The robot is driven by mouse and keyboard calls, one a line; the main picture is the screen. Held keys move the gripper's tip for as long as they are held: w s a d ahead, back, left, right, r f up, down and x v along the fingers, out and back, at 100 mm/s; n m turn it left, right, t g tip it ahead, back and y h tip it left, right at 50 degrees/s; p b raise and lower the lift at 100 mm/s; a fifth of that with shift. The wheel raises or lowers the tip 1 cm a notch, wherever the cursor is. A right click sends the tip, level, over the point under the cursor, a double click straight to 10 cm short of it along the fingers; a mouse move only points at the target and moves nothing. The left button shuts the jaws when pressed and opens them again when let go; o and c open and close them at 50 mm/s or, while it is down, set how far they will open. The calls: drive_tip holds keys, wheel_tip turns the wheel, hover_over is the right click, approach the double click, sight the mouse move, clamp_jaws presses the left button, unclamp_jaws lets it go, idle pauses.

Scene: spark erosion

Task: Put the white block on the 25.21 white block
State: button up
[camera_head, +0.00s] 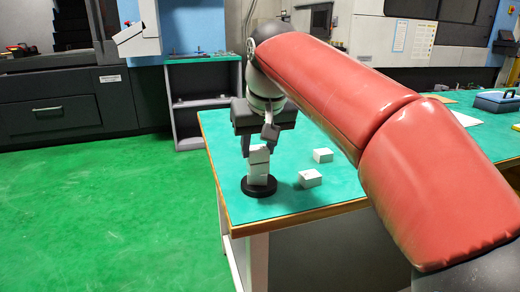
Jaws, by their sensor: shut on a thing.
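My gripper (258,147) points down over the near left corner of the green table and is shut on a white block (260,154). Below it, another white block (257,172) stands on a round black base (258,187). The held block looks slightly tilted and lies right above the lower block. I cannot tell whether the two touch. Two more white blocks lie on the table to the right: a nearer one (310,178) and a farther one (323,155). No number is readable on any block, so I cannot tell which is 25.21.
The green tabletop (300,204) has a wooden edge close to the black base. My red arm crosses over the table from the right and hides part of it. A blue box (497,102) sits at the far right. A grey shelf unit (187,125) stands behind.

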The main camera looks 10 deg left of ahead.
drive_tip(key=shift+f, duration=0.15)
drive_tip(key=o, duration=1.2)
drive_tip(key=shift+s+r, duration=0.1)
drive_tip(key=shift+r, duration=0.45)
drive_tip(key=p+v, duration=0.3)
drive_tip(key=v, duration=0.8)
drive_tip(key=shift+d+r, duration=0.1)
drive_tip(key=shift+r, duration=0.05)
